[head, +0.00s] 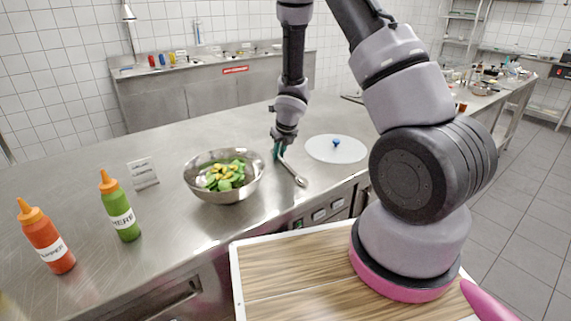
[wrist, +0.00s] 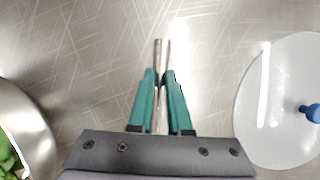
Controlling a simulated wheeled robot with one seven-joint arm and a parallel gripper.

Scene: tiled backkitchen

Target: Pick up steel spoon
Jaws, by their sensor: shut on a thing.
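The steel spoon (head: 293,174) shows in the head view between the metal bowl and the white lid, slanting down from my gripper toward the counter's front edge. My gripper (head: 278,151) is shut on it. In the wrist view the green fingers (wrist: 161,82) close on both sides of the spoon's thin handle (wrist: 161,52), which sticks out past the fingertips. The lower part of the spoon is hidden by the gripper body in the wrist view. I cannot tell whether the spoon still touches the counter.
A metal bowl of green and yellow food (head: 225,192) stands left of the gripper. A white round lid with a blue knob (head: 318,151) lies to the right. Green (head: 120,208) and red (head: 46,238) bottles and a small sign (head: 143,173) stand at left.

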